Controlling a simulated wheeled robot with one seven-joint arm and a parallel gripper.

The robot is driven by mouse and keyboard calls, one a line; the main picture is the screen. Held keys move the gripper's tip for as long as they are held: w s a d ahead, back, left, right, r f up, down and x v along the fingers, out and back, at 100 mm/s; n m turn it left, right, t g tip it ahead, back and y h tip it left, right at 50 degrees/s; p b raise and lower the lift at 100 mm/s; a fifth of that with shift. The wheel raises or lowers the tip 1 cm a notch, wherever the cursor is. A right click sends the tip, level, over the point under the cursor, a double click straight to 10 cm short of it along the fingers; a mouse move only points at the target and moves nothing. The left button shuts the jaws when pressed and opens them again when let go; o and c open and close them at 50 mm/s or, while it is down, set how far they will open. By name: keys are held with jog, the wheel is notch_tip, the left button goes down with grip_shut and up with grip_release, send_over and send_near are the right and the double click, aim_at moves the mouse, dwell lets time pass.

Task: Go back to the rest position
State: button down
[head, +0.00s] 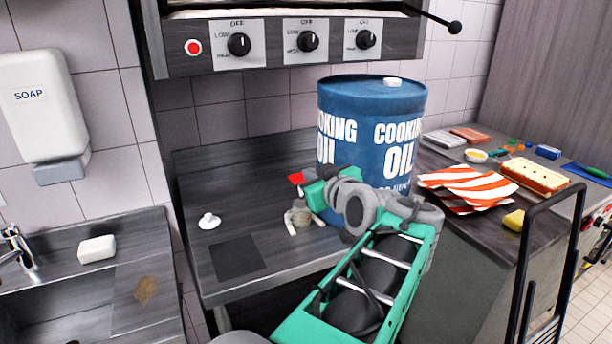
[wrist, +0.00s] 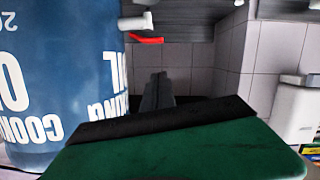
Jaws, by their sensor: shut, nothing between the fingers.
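My gripper (head: 314,192) is at the left side of the blue cooking oil drum, above the dark counter. Its green body shows in the head view, but its fingers are hard to make out there. In the wrist view the two dark fingers of my gripper (wrist: 158,88) are together with nothing between them. They point toward the tiled wall. The wrist picture is upside down, and the cooking oil drum (wrist: 55,75) fills its left side, close by my gripper. In the head view the drum (head: 385,105) stands upright behind my arm.
A red piece (head: 295,179) and a small beige object (head: 300,213) are near my gripper. A white knob-like item (head: 209,221) is on the counter (head: 185,185). A sink with soap is left; a striped cloth (head: 468,187) and tray (head: 534,176) are right. A control panel (head: 270,45) hangs above.

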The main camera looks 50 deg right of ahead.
dwell(0.3)
jog(key=w+a+f+n+g+y+p, duration=0.1)
jog(key=w+a+f+g+y, duration=0.25)
jog(key=a, duration=0.55)
jog(key=w+a+f+n+y+p, duration=0.1)
jog(key=w+a+f+y, duration=0.1)
jog(key=w+a+f, duration=0.55)
jog(key=s+a+f+g+p, duration=0.1)
jog(key=s+a+f+g, duration=0.2)
jog(key=s+a, duration=0.3)
jog(key=s+a+f+n+g+y+p, duration=0.1)
jog(key=s+a+f+g, duration=0.3)
jog(key=a, duration=1)
jog(key=s, duration=0.3)
jog(key=shift+s+a+f, duration=0.3)
jog(key=shift+y, duration=0.25)
